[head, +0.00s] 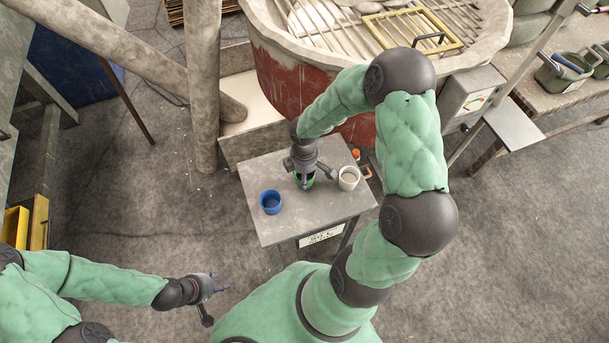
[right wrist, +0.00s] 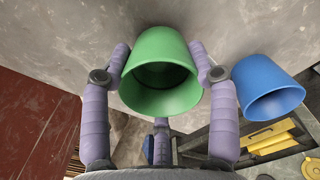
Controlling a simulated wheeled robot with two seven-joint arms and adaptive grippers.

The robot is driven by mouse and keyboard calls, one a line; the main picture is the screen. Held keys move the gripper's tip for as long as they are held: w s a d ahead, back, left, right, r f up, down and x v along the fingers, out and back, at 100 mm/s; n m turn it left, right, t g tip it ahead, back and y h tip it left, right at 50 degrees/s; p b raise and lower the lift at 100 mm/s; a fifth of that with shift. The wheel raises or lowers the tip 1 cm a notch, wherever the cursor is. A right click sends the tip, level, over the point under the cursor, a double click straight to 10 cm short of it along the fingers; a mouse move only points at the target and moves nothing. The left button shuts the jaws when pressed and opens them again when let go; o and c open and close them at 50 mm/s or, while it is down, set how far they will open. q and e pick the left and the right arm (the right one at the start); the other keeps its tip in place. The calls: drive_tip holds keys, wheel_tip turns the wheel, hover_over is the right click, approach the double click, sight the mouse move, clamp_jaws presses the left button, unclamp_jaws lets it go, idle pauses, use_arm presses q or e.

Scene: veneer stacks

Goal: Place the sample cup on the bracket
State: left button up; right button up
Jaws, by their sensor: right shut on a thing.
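A green cup (right wrist: 160,72) sits between the fingers of my right gripper (right wrist: 160,78), which are shut on its sides; its open mouth faces the wrist camera. In the head view the green cup (head: 304,181) is mostly hidden under my right gripper (head: 303,178), over the small grey table (head: 285,229). I cannot tell whether it touches the tabletop. A blue cup (head: 271,202) stands to its left and a white cup (head: 349,178) to its right. A flat grey plate on a post (head: 514,125), possibly the bracket, is at the right. My left gripper (head: 219,283) is open and empty.
A large red-brown vat (head: 280,85) with a grate stands behind the table. A small orange-capped item (head: 356,154) is near the table's back right edge. A grey control box (head: 470,95) is beside the vat. The floor right of the table is clear.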

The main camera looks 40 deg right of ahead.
use_arm(q)
wheel_tip(320, 180, up, 4)
drive_tip(key=p, duration=0.3)
drive_tip(key=shift+f, duration=0.15)
use_arm(e)
drive_tip(key=s+a+r, duration=0.9)
drive_tip(key=s+r, duration=0.1)
drive_tip(key=r, duration=0.1)
drive_tip(key=shift+s+r, duration=0.2)
drive_tip(key=shift+s, duration=0.2)
use_arm(q)
drive_tip(key=shift+s, duration=0.15)
use_arm(e)
drive_tip(key=shift+s, duration=0.1)
